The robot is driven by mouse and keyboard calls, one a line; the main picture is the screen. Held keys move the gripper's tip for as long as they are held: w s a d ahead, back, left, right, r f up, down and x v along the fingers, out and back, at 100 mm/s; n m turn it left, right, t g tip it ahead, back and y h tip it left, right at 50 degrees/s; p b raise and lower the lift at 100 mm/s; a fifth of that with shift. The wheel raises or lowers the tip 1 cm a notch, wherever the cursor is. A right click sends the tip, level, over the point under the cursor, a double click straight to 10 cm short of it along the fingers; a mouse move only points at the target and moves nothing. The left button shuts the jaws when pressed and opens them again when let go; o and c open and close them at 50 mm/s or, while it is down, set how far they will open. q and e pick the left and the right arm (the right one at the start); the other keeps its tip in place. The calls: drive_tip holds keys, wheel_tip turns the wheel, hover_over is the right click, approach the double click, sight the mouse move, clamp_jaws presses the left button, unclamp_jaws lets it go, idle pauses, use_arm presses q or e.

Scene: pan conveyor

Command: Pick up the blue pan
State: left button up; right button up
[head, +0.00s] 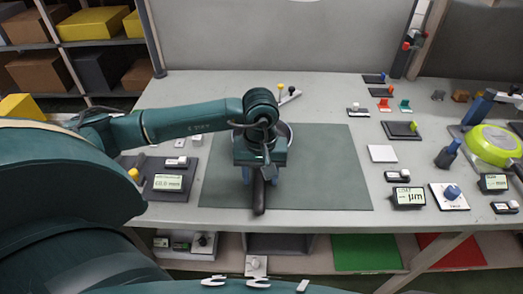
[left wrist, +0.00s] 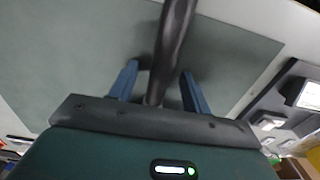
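A pan lies on the grey-green mat (head: 335,165), mostly hidden under my left arm. In the head view its pale rim (head: 290,137) and black handle (head: 259,197) show; its body colour is hard to tell. The handle points toward me and also shows in the left wrist view (left wrist: 172,45). My left gripper (head: 260,174) is above the handle, pointing down. In the left wrist view its two blue fingers (left wrist: 160,72) stand apart, one on each side of the handle, with a gap visible. My right gripper is not in view.
Small gauges with displays (head: 408,197) and blocks line the mat's right side; another gauge (head: 168,182) is on the left. The mat's right part is clear. Shelves with boxes (head: 92,24) stand back left.

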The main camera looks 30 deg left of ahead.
use_arm(q)
clamp_jaws()
idle(0.3)
drive_tip(key=shift+r, duration=0.1)
